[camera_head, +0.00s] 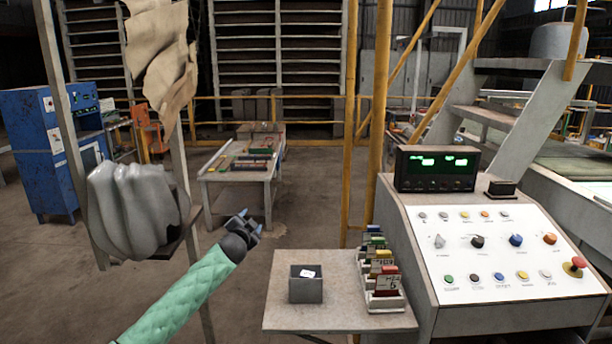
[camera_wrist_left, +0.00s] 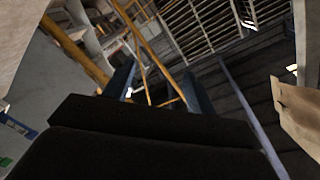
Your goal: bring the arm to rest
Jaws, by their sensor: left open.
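My left arm, in a green sleeve (camera_head: 180,300), comes in from the bottom left of the head view. Its left gripper (camera_head: 250,222) is dark with bluish fingertips, open and empty, in the air left of the small side table. In the left wrist view, the two fingers (camera_wrist_left: 160,88) stand apart with nothing between them. My right gripper is in neither view.
A grey box (camera_head: 306,289) with a white piece in it stands on the side table (camera_head: 340,322). A rack of coloured tags (camera_head: 382,284) stands beside it. The control console (camera_head: 490,230) is at right. Grey gloves (camera_head: 133,208) hang at left near a post.

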